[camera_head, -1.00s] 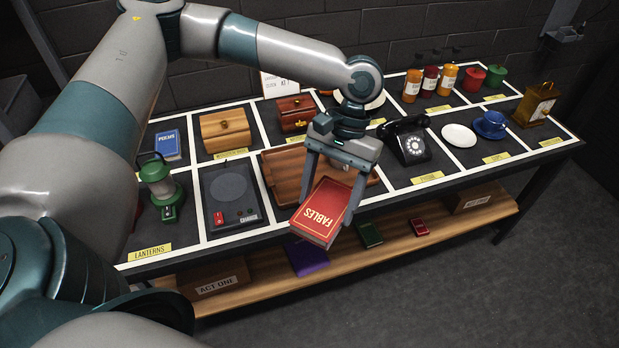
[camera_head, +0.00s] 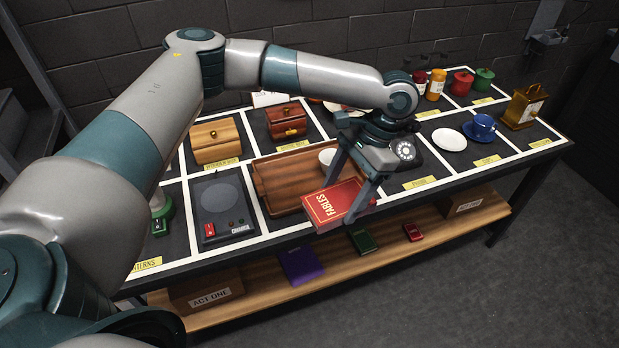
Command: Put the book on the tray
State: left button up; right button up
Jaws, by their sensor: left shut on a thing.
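The red book (camera_head: 336,203), with FABLES on its cover, is held in my left gripper (camera_head: 355,200), which is shut on it. The book lies almost flat at the front right part of the wooden tray (camera_head: 277,180), its front edge out over the table's front edge. I cannot tell whether it touches the tray. The tray is brown and sits in the middle front compartment. My right gripper is not in view.
A charger pad (camera_head: 222,207) lies left of the tray. A black telephone (camera_head: 405,150), partly hidden by my arm, stands to the right. Wooden boxes (camera_head: 214,141) stand behind. A shelf below holds a purple book (camera_head: 301,264), a green one and a red one.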

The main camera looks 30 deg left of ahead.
aim_at(357, 178)
pick_arm(q)
jog(key=w+m, duration=0.2)
jog(key=w+f+m+t+y, duration=0.1)
jog(key=w+m, duration=0.1)
jog(key=w+m+t, duration=0.1)
jog(key=w+m, duration=0.1)
jog(key=w, duration=0.1)
jog(key=shift+d+f+m+y+b, duration=0.25)
jog(key=shift+f+m+y+b, duration=0.05)
jog(key=shift+f+b, duration=0.1)
jog(key=w+a+f+m+t+b, duration=0.1)
jog(key=w+a+f+m+t, duration=0.3)
jog(key=w+a+f+m, duration=0.3)
jog(key=w+a+m, duration=0.2)
jog(key=a+m, duration=0.3)
jog(key=shift+w+a+m+t+h+b, duration=0.2)
jog(key=shift+a+m+t+h+b, duration=0.1)
jog(key=shift+a+t+h+b, duration=0.1)
